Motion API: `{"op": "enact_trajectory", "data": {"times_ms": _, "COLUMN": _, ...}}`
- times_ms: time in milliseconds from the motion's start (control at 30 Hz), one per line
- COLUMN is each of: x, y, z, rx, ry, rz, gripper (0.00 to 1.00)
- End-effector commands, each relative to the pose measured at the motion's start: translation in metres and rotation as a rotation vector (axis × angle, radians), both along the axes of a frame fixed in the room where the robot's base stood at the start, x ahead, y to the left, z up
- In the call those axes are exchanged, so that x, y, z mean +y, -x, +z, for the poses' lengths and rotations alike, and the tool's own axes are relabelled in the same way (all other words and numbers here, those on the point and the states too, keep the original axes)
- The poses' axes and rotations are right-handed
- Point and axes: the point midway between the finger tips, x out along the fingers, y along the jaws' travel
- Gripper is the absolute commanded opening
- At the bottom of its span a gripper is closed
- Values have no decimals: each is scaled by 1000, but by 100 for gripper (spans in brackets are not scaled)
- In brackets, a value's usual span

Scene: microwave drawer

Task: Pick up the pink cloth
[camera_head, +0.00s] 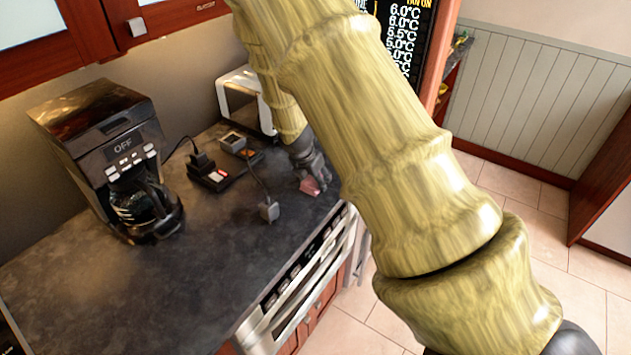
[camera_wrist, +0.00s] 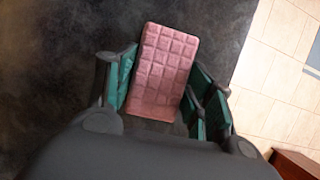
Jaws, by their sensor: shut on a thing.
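The pink cloth (camera_wrist: 162,72) is a flat rectangle with a quilted square pattern. In the wrist view it lies between the two green-padded fingers of my gripper (camera_wrist: 165,95), tilted slightly. In the head view a small part of the pink cloth (camera_head: 310,187) shows at the tip of my dark gripper (camera_head: 314,178), close to the counter's front edge. My gripper is shut on the cloth. I cannot tell whether the cloth still touches the dark counter (camera_head: 225,262).
A black coffee maker (camera_head: 112,150) stands at the left. Power sockets with plugs (camera_head: 212,175) and a cable lie on the counter left of my gripper. A toaster-like white appliance (camera_head: 243,100) stands behind. The tiled floor (camera_head: 505,180) lies beyond the counter's right edge.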

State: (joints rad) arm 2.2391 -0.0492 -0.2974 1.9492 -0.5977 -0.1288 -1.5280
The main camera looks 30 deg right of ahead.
Motion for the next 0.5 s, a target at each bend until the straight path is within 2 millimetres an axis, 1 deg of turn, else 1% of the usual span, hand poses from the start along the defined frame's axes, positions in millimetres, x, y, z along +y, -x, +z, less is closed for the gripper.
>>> {"op": "enact_trajectory", "data": {"times_ms": 33, "x": 0, "y": 1, "z": -3, "rx": 3, "ry": -2, "rz": -1, "gripper": 33}}
{"op": "enact_trajectory", "data": {"times_ms": 267, "x": 0, "y": 2, "z": -3, "rx": 3, "ry": -2, "rz": -1, "gripper": 33}}
{"op": "enact_trajectory", "data": {"times_ms": 367, "x": 1, "y": 2, "z": 0, "rx": 3, "ry": -2, "rz": -2, "gripper": 33}}
{"op": "enact_trajectory", "data": {"times_ms": 500, "x": 0, "y": 1, "z": 10, "rx": 1, "ry": -3, "rz": -1, "gripper": 33}}
